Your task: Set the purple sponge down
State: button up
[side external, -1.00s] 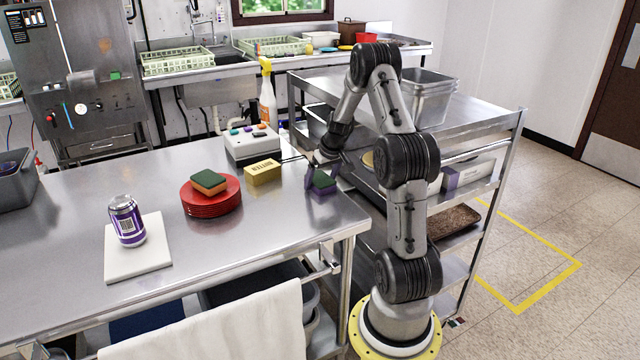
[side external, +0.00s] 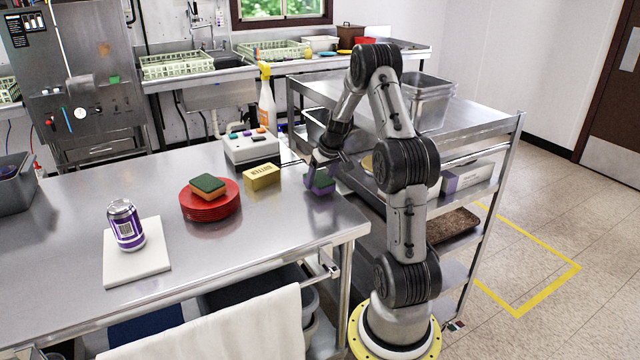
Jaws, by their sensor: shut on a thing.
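The purple sponge (side external: 320,186) has a dark green scouring top and is at the right end of the steel table (side external: 270,225). My gripper (side external: 319,175) is shut on it from above and partly hides it. The sponge looks low over the table or touching it; I cannot tell which.
A yellow box (side external: 261,176) lies to the left of my gripper, with a white button box (side external: 250,146) behind it. An orange and green sponge (side external: 208,187) tops a stack of red plates (side external: 211,205). A purple can (side external: 126,225) stands on a white board (side external: 137,262). Table between is clear.

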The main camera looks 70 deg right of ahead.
jog(key=v, duration=0.4)
jog(key=a+v, duration=0.1)
jog(key=v, duration=0.3)
jog(key=shift+a, duration=0.3)
jog(key=s+a+r, duration=0.4)
jog(key=s+a, duration=0.1)
jog(key=a, duration=0.3)
send_over(300, 172)
jog(key=s+a, duration=0.2)
jog(key=shift+m, duration=0.4)
jog(key=f, duration=0.8)
jog(key=shift+w+f, duration=0.15)
jog(key=shift+w, duration=0.05)
jog(key=shift+w+d+f, duration=0.3)
jog(key=shift+d+f, duration=0.05)
jog(key=shift+f, duration=0.2)
jog(key=shift+d+f, duration=0.1)
jog(key=shift+f, duration=1.55)
jog(key=shift+f, duration=0.15)
